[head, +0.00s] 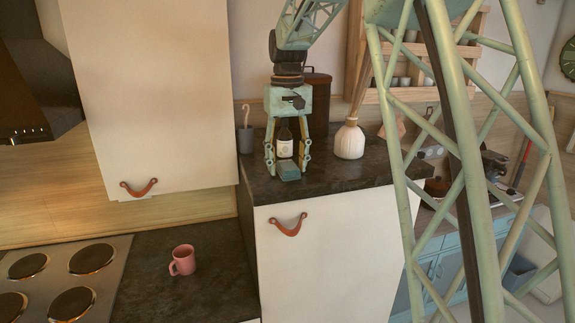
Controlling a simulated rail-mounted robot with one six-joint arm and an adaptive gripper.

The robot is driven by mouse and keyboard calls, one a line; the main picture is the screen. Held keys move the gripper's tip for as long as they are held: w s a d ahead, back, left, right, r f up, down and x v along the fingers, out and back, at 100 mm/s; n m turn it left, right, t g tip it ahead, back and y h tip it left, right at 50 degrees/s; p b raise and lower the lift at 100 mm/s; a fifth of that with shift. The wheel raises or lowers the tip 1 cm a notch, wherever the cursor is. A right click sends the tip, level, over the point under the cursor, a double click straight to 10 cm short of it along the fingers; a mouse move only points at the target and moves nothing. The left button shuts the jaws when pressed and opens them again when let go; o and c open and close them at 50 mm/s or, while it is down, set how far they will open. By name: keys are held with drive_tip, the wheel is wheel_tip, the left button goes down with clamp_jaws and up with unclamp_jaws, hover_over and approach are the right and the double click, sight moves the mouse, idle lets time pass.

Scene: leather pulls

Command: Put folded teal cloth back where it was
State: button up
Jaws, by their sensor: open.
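The folded teal cloth (289,172) lies on the dark raised counter, near its front edge, in the head view. My gripper (286,170) points down over it, with its two fingers spread and one fingertip on each side of the cloth. The gripper is open. I cannot tell whether either fingertip touches the cloth.
A dark bottle with a pale label (285,146) shows between my fingers, behind the cloth. A white ribbed vase (349,139) stands to the right, and a grey holder (245,139) to the left. A pink mug (182,260) sits on the lower counter beside the hob (108,283).

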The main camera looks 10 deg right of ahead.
sight(287, 165)
wheel_tip(287, 165, up, 12)
drive_tip(key=shift+r, duration=0.15)
idle(0.7)
drive_tip(key=shift+s, duration=0.1)
idle(0.7)
